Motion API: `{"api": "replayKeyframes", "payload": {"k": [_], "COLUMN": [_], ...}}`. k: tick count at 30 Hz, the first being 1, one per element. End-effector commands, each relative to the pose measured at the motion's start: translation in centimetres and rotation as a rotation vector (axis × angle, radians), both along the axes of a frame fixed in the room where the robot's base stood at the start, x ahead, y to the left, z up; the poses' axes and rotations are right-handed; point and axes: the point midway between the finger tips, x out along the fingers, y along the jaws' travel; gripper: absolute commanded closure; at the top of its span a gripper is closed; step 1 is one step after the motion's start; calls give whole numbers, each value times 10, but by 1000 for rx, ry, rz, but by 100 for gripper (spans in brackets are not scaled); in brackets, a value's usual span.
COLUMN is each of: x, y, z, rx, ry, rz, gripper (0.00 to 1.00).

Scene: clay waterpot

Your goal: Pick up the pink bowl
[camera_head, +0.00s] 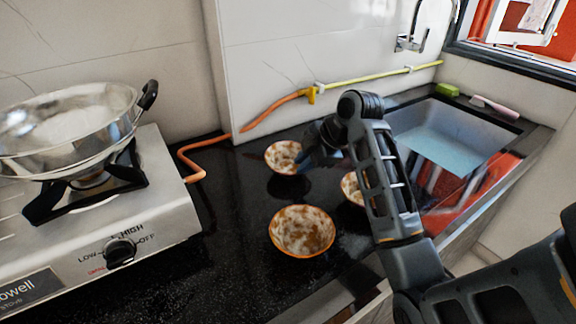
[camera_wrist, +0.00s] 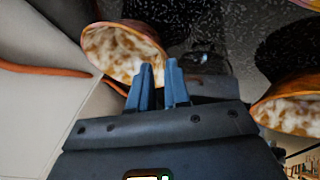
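No bowl looks plainly pink; the bowls have orange rims and white-and-brown mottled insides. The far bowl (camera_head: 283,157) is at my gripper (camera_head: 305,157), with a dark patch on the counter below it. In the wrist view, the two blue fingers (camera_wrist: 160,72) of my gripper are close together at the rim of this bowl (camera_wrist: 115,52), and appear shut on it. A front bowl (camera_head: 302,231) stands apart on the counter. Another bowl (camera_head: 351,188) is partly hidden behind my arm; a bowl also shows at the right of the wrist view (camera_wrist: 290,112).
A stove (camera_head: 150,215) with a steel wok (camera_head: 75,125) stands at the left. A sink (camera_head: 450,135) lies at the right. An orange hose (camera_head: 270,108) runs along the wall behind. The black counter (camera_head: 225,240) is clear between stove and bowls.

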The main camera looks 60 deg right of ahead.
Motion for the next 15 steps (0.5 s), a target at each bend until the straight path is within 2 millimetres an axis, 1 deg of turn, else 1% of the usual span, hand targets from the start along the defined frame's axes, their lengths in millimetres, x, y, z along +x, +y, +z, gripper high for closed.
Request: {"api": "replayKeyframes", "payload": {"k": [3, 7, 11, 15], "x": [8, 17, 22, 22], "y": [1, 1, 0, 1], "z": [-17, -32, -39, -40], "rx": [4, 4, 2, 2], "ry": [3, 2, 1, 2], "rz": [0, 0, -1, 0], "gripper": [83, 83, 83, 83]}}
